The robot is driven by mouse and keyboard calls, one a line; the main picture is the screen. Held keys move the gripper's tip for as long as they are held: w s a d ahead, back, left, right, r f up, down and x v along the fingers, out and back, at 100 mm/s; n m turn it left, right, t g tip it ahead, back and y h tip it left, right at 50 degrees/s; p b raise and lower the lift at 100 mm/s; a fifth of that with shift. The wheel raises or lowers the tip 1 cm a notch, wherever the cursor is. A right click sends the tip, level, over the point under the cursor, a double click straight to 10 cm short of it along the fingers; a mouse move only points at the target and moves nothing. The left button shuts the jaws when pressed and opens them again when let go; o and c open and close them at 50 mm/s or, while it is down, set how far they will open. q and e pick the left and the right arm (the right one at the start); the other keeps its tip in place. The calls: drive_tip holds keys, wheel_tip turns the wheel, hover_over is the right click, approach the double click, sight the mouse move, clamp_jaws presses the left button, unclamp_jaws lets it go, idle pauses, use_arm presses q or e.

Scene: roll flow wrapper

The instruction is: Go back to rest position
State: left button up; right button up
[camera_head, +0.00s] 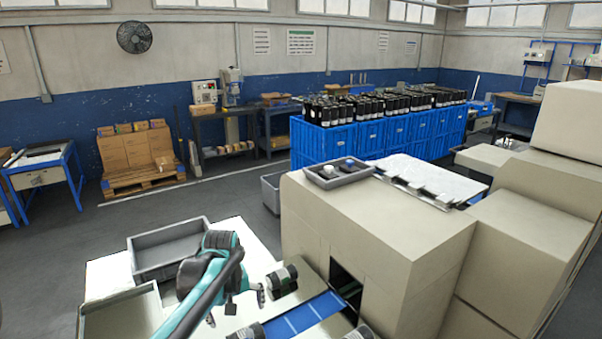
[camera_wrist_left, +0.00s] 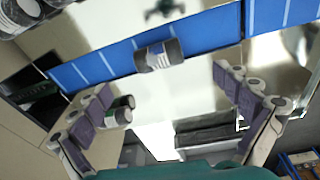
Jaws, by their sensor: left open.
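My left gripper (camera_head: 237,305) hangs over the bright metal worktop, left of the blue conveyor belt (camera_head: 303,316). In the left wrist view its padded fingers (camera_wrist_left: 170,105) are spread wide with nothing held between them. A dark roll with a pale band (camera_head: 282,281) is just right of the gripper in the head view. In the wrist view one roll (camera_wrist_left: 158,56) lies at the belt, and another (camera_wrist_left: 120,110) shows beside the left-hand finger, apparently not gripped. My right gripper is not in view.
A grey tray (camera_head: 168,250) stands on the worktop behind my arm. The beige wrapper machine (camera_head: 378,232), with a dark opening where the belt enters, rises close on the right. A small grey bin (camera_head: 338,174) sits on top of it. Blue crates (camera_head: 322,145) stand further back.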

use_arm(q)
drive_tip(key=s+m+t, duration=0.5)
drive_tip(key=s, duration=1.6)
drive_tip(key=shift+r+t, duration=0.25)
drive_tip(key=shift+t, duration=0.15)
drive_tip(key=shift+a, duration=0.1)
